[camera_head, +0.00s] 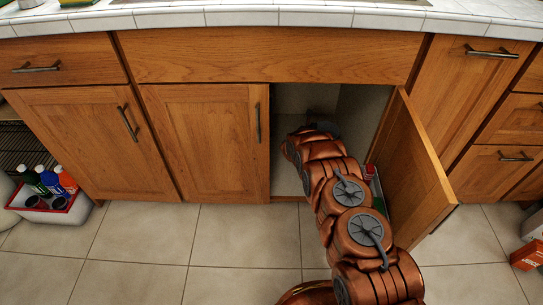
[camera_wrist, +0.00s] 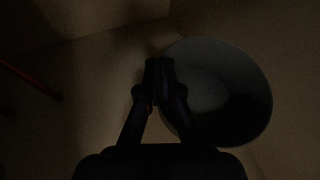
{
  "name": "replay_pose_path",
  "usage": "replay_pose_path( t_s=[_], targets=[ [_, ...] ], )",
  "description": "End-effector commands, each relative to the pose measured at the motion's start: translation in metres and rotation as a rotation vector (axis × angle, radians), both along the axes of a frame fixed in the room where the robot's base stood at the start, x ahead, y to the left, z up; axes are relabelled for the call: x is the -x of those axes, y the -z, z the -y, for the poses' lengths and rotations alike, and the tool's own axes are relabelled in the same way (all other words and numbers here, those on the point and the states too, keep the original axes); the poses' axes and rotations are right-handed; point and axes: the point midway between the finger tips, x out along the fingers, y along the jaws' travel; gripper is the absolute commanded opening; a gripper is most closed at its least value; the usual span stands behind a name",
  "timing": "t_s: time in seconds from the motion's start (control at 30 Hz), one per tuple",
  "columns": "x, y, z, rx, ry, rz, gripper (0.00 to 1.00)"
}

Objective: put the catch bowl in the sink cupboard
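The sink cupboard (camera_head: 286,175) stands open on its right side, with its door (camera_head: 413,170) swung outward. My arm reaches through this opening, and my gripper is hidden inside in the head view. In the dim wrist view, a grey round bowl (camera_wrist: 232,95), the catch bowl, is right of centre, its open top toward the camera. My gripper (camera_wrist: 160,66) has its fingertips close together at the bowl's left rim, one on each side of the wall, and appears shut on it. Whether the bowl touches the cupboard floor is too dark to tell.
A caddy (camera_head: 373,190) shows behind my arm near the open door. A red bar (camera_wrist: 28,78) is at the left in the wrist view. A white bin with bottles (camera_head: 48,207) stands at far left. A red box (camera_head: 528,254) lies at far right.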

Motion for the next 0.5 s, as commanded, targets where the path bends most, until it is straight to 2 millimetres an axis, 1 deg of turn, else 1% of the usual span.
replay_pose_path(
  t_s=[0.03,0.33,0.5],
  targets=[
    [0.0,0.014,0.0,0.0,0.0,0.001,0.0],
    [0.0,0.03,0.001,0.0,0.001,0.0,0.0],
    [0.0,0.052,0.001,0.0,0.001,0.0,0.0]
  ],
)
